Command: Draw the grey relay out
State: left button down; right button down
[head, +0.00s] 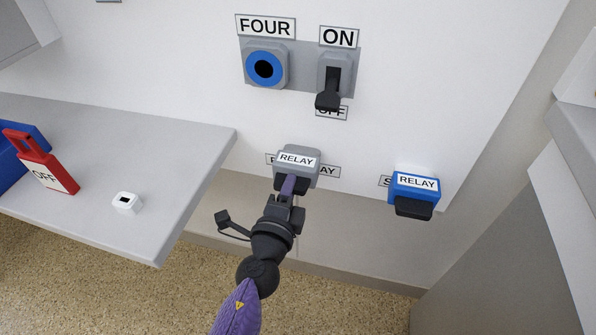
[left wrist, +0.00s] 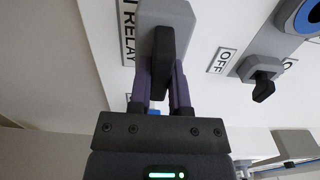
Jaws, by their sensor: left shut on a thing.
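The grey relay (head: 299,162) is a grey block with a RELAY label and a dark handle, on the white wall panel. My left gripper (head: 289,189) is shut on its dark handle from the front. In the left wrist view the purple fingers of my left gripper (left wrist: 162,88) stand on both sides of the black handle, and the grey relay body (left wrist: 170,14) is beyond. I cannot tell whether the relay is flush with the panel. My right gripper is not in view.
A blue relay (head: 415,186) is on the panel to the right. Above are a blue-ringed FOUR socket (head: 265,67) and a black switch lever (head: 328,96) between ON and OFF labels. A grey table (head: 150,150) at left bears a red OFF tag (head: 52,176) and a small white block (head: 127,203).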

pick_arm(q)
jog(key=shift+s+a, duration=0.2)
jog(key=shift+s, duration=0.4)
jog(key=shift+v, duration=1.65)
jog(key=shift+p, duration=0.3)
